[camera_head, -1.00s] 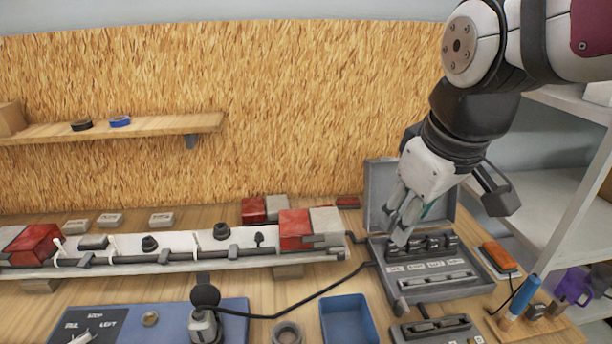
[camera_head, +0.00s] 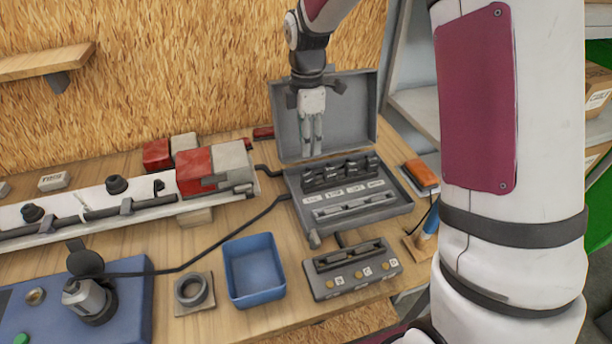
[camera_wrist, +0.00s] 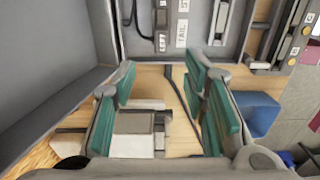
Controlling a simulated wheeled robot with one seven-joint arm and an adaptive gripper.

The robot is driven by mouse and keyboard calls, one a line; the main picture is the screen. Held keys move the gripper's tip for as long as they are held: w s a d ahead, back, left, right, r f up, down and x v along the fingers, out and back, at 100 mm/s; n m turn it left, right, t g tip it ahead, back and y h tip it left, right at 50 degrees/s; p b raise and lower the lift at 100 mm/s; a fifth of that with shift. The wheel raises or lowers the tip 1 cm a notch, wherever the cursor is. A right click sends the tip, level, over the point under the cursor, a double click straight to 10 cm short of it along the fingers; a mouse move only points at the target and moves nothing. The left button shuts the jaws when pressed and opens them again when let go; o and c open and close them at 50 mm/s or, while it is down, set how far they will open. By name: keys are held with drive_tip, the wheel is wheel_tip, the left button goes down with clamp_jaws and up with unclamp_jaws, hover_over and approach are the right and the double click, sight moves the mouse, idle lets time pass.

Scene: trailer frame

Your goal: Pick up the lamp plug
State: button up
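Several dark plug-like pieces (camera_head: 340,171) stand in a row in the open grey case (camera_head: 352,222), behind white labels. The labels show partly in the wrist view, with a dark piece (camera_wrist: 162,16) beside them. I cannot tell which piece is the lamp plug. A grey-white round connector (camera_head: 88,298) with a raised black cap stands on the blue board at the left. My gripper (camera_head: 311,150) points down in front of the case's raised lid, above the row. In the wrist view its green-padded fingers (camera_wrist: 163,85) are apart with nothing between them.
A blue bin (camera_head: 254,290), a grey ring (camera_head: 194,290) and a small panel (camera_head: 352,272) lie in front of the case. A black cable crosses the bench. An orange box (camera_head: 421,172) is right of the case. The lid (camera_head: 345,95) stands close behind my gripper.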

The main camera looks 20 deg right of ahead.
sight(307, 174)
wheel_tip(307, 174, down, 12)
drive_tip(key=shift+s+f+p, duration=0.1)
drive_tip(key=shift+p, duration=0.9)
clamp_jaws()
